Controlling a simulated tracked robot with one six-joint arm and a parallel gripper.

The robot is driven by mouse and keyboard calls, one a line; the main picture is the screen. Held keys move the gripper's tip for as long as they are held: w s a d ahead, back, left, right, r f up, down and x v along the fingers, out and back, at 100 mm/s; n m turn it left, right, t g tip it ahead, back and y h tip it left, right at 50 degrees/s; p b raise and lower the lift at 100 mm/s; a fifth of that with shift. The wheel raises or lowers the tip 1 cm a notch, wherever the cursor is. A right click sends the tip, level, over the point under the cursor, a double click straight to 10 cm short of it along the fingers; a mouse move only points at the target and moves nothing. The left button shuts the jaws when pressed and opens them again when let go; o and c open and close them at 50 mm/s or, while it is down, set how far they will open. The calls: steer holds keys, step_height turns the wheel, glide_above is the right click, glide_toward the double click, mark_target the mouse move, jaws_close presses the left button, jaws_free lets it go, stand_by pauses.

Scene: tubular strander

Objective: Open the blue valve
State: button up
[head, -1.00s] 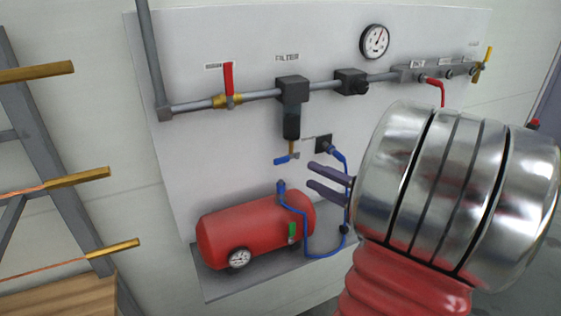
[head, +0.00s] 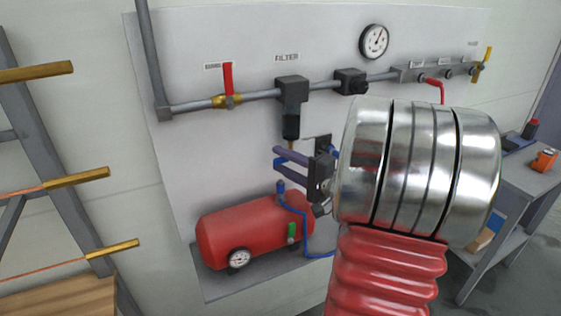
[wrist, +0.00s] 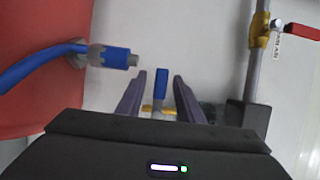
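The blue valve sits on a brass drain fitting below the black filter (head: 292,95). Its blue handle (wrist: 161,82) shows between my fingertips in the wrist view, with wall visible on both sides of it. Brass parts of the fitting (wrist: 158,109) show just behind it. My gripper (wrist: 159,77) is open, its two purple fingers on either side of the handle, with no clear contact. In the head view my gripper (head: 277,158) reaches left under the filter and mostly covers the valve.
A red tank (head: 245,235) with a gauge and green handle lies below. A blue hose with connector (wrist: 108,56) is close to my fingers. A red-handled valve (head: 228,80) and a pressure gauge (head: 374,41) are above. A table (head: 530,170) stands at right.

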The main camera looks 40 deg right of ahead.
steer(key=shift+w, duration=0.4)
steer(key=shift+a, duration=0.1)
jaws_close()
steer(key=shift+f, duration=0.1)
stand_by(0.3)
